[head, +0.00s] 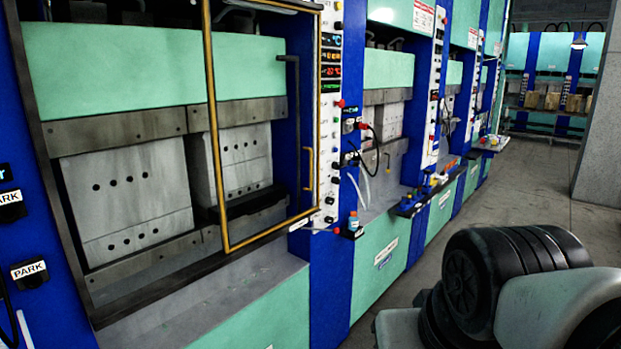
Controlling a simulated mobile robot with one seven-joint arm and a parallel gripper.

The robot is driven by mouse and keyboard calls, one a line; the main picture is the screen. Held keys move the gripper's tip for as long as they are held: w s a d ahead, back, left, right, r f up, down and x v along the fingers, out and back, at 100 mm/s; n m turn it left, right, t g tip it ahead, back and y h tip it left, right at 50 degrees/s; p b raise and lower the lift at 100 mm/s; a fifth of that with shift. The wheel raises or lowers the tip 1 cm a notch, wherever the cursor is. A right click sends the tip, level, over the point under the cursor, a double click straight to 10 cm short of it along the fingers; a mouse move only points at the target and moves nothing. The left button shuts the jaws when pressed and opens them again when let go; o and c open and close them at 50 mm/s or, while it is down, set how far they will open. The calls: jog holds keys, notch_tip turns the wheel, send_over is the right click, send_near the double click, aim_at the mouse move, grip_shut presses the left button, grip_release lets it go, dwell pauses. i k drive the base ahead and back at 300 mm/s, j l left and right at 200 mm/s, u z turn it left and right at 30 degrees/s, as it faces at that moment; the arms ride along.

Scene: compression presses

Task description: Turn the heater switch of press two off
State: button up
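A row of green and blue presses runs from the left into the distance. The nearest press (150,60) has a yellow-framed guard door (214,150) across its right half, with pale platens behind it. A narrow white control panel (329,120) stands on the blue post right of that press, with lit displays (331,71) and a column of small knobs and buttons. A second white panel (434,85) stands further along. The labels are too small to read, so I cannot tell which press is two or which knob is the heater switch. My gripper is not in view.
Cables and an air hose (358,190) hang beside the nearer panel. PARK holders (29,271) are at the far left. Free floor (530,195) lies to the right, before a grey pillar (603,140).

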aim_at(336, 180)
jog(key=i+l+u, duration=0.15)
jog(key=i+l, duration=0.7)
jog(key=i+l+u, duration=0.15)
jog(key=i+l, duration=0.7)
jog(key=l, duration=0.15)
jog(key=i+l, duration=0.1)
jog(key=l, duration=0.15)
jog(key=i+l+u, duration=0.15)
jog(key=l, duration=0.1)
